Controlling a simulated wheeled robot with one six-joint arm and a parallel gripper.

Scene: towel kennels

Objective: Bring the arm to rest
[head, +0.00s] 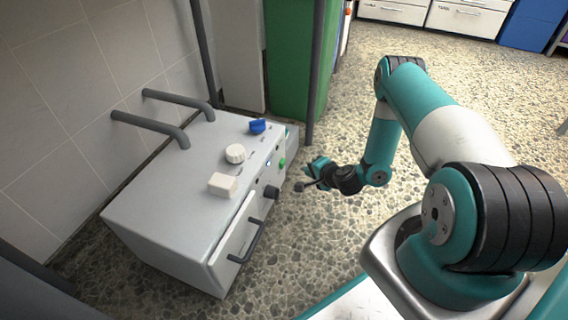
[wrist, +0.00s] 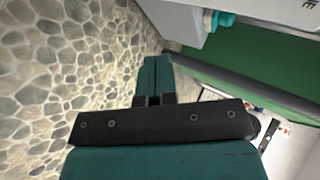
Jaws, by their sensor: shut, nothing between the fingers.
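My gripper (head: 309,176) is at the end of my teal and black arm in the head view, pointing left toward the front right corner of a white machine (head: 165,195). It is apart from the machine, above the stone floor. In the wrist view the two teal fingers of my gripper (wrist: 155,62) lie together with nothing between them. My arm is bent, with its elbow raised.
The machine bears a blue knob (head: 257,126), a white knob (head: 235,153), a white block (head: 222,184) and a front handle (head: 247,240). A green cabinet (head: 290,60) stands behind it. Pebbled floor (head: 440,60) is open at the back right.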

